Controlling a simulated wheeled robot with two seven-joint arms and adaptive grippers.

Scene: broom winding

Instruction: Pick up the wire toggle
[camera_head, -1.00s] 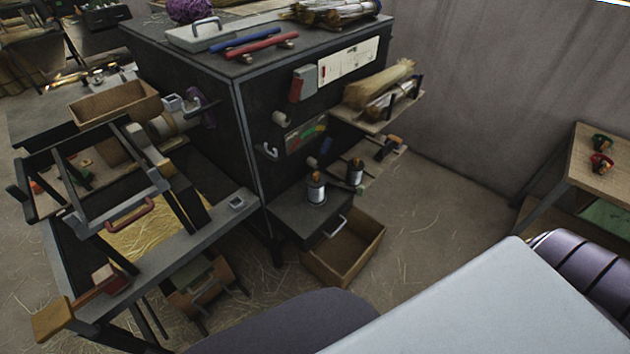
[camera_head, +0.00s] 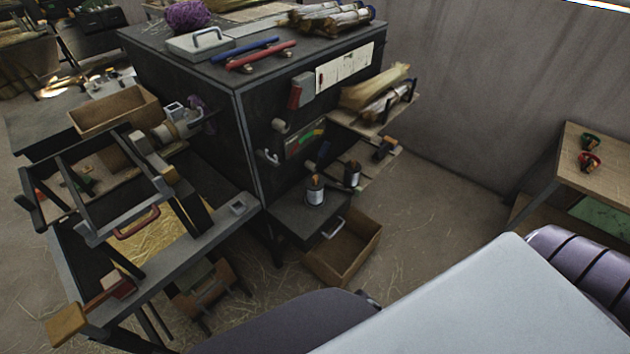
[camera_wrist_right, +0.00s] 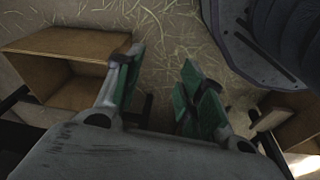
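I cannot single out the wire toggle for certain. Small items of red (camera_head: 589,161) and green (camera_head: 590,140) with orange parts lie on the wooden table at the right in the head view, too small to make out. My right gripper (camera_wrist_right: 163,84) shows in the right wrist view, its green-padded fingers apart with nothing between them. Straw-strewn floor is visible beyond the fingers. Neither gripper shows in the head view, and my left gripper is not seen anywhere.
A dark cabinet (camera_head: 185,100) stands in the middle with tools on top. An open wooden box (camera_head: 345,262) is on the floor before it. A metal frame bench (camera_head: 215,222) is at the left. Floor (camera_head: 440,205) is clear between cabinet and right table (camera_head: 600,150).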

